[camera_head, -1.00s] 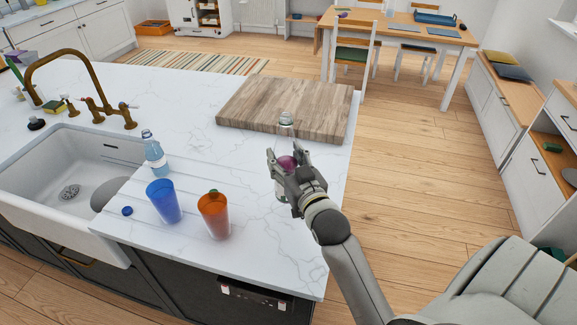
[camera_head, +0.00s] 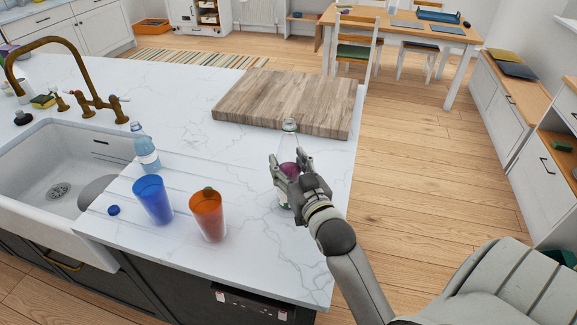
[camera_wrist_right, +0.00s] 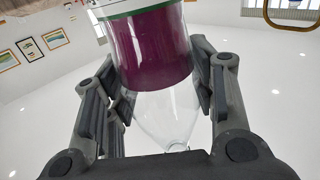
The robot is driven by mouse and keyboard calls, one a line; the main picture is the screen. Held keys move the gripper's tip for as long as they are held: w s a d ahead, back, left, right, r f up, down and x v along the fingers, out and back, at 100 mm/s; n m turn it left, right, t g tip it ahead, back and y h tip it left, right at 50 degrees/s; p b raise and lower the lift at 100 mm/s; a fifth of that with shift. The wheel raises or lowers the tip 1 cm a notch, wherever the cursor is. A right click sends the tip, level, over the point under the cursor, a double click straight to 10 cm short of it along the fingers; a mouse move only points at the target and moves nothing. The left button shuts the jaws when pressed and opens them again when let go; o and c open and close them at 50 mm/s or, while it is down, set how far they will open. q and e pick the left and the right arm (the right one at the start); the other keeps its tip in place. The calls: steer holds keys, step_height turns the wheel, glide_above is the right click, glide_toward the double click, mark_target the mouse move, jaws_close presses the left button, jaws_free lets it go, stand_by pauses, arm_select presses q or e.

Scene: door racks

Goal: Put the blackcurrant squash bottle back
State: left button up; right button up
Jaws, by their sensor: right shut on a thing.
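The lower part of the bottle is partly hidden behind the gripper. I cannot tell whether its base touches the worktop. My left gripper is not in view.
A blue cup (camera_head: 153,200) and an orange cup (camera_head: 208,217) stand left of the bottle. A clear blue-tinted bottle (camera_head: 145,150) stands by the sink (camera_head: 25,225), and a blue cap (camera_head: 114,210) lies near. The wooden board (camera_head: 285,105) lies behind. The worktop between has free room.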

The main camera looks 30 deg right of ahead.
steer(key=shift+s, duration=0.1)
steer(key=o, duration=1.3)
steer(key=shift+f, duration=0.15)
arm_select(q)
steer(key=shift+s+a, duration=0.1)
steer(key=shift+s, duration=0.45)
arm_select(e)
steer(key=shift+s, duration=0.15)
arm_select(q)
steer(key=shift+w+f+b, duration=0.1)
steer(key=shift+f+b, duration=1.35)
arm_select(e)
steer(key=shift+s+a+r, duration=0.1)
steer(key=shift+s+a, duration=0.25)
steer(key=shift+s, duration=1.55)
steer(key=shift+s+a+r, duration=0.1)
steer(key=shift+s+a, duration=0.3)
steer(key=shift+s, duration=1.5)
steer(key=shift+s+a, duration=0.35)
steer(key=shift+s, duration=1.55)
